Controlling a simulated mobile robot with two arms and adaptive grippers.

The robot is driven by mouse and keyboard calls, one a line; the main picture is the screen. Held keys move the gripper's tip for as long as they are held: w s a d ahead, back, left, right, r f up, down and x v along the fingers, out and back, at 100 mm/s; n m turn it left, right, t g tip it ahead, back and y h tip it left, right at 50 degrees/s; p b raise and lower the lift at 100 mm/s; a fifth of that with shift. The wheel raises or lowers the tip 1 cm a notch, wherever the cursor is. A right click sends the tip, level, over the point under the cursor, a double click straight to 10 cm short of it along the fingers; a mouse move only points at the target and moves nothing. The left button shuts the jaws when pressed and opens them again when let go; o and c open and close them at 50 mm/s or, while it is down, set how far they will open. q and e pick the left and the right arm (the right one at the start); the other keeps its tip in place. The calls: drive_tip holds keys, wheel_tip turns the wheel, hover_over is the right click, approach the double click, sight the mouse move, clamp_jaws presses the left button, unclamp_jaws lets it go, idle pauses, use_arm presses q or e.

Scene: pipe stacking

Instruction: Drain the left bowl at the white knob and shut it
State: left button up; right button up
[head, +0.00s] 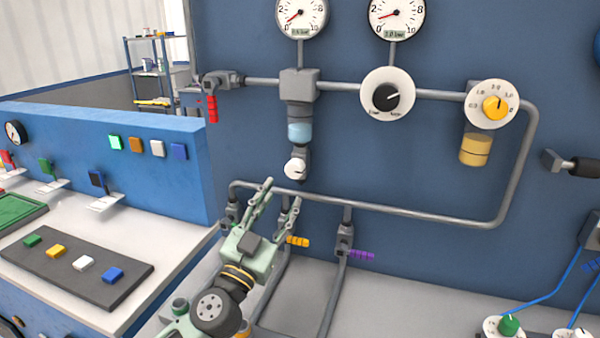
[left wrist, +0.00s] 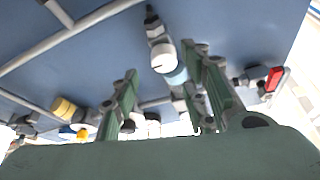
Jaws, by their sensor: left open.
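The left bowl (head: 300,131) is a clear cup with bluish liquid, hanging under a grey filter block on the blue panel. The white knob (head: 295,168) sits right below it on a dark drain fitting. In the left wrist view the white knob (left wrist: 164,57) shows up close, with the bluish bowl (left wrist: 177,76) just beyond it. My left gripper (head: 279,196) is open and empty, below the knob and apart from it. In the left wrist view its green fingers (left wrist: 160,75) stand either side of the picture's middle. My right gripper is not in view.
A grey pipe (head: 400,209) runs across the panel beside my left gripper. Orange (head: 298,241) and purple (head: 362,255) valve handles sit below it. A second bowl (head: 475,150) with yellow liquid hangs to the right. A red handle (head: 212,109) is at the upper left.

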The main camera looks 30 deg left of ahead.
sight(295, 175)
use_arm(q)
drive_tip(key=shift+w+a+r+p, duration=0.1)
drive_tip(key=shift+w+r+p, duration=0.2)
drive_tip(key=shift+w+r, duration=0.8)
drive_tip(key=x, duration=0.3)
drive_tip(key=shift+w+f, duration=0.25)
drive_tip(key=shift+w, duration=0.1)
drive_tip(key=shift+w+r, duration=0.1)
drive_tip(key=shift+w, duration=0.2)
drive_tip(key=c, duration=0.8)
drive_tip(key=shift+c, duration=1.1)
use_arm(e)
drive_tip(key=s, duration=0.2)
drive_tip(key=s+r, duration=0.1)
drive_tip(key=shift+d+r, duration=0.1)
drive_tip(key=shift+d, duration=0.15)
